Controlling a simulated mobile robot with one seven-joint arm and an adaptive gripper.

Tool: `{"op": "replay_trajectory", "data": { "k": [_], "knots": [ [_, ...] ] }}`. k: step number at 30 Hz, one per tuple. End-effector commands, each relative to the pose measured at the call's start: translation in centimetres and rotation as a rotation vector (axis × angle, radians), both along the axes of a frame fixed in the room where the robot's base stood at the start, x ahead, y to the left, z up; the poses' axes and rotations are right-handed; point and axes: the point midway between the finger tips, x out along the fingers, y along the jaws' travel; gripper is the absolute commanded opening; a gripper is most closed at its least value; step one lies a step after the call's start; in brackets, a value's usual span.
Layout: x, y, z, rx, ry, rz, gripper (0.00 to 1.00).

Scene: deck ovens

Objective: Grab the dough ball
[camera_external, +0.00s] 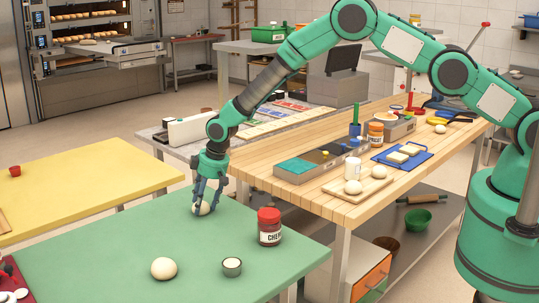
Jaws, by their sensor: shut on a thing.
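A pale dough ball (202,209) is between the fingers of my gripper (204,204) at the far right part of the green table (95,240). My gripper points straight down and is shut on this ball. The ball is at or very near the table top; I cannot tell whether it touches. A second pale dough ball (164,268) lies free on the green table, nearer the front.
A jar with a red lid (269,227) stands just right of my gripper. A small metal cup (232,266) stands in front of it. A yellow table (85,190) is behind left. A wooden bench (325,208) with trays and dough is at right. The green table's middle is clear.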

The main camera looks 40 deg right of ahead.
Motion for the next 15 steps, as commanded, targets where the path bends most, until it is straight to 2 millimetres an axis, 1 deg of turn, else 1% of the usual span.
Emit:
{"op": "replay_trajectory", "data": {
  "k": [10, 15],
  "knots": [
    [0.0, 0.0, 0.3, 0.001, -0.001, 0.000, 0.28],
    [0.1, 0.0, 1.1, 0.001, -0.002, 0.000, 0.28]
  ]
}}
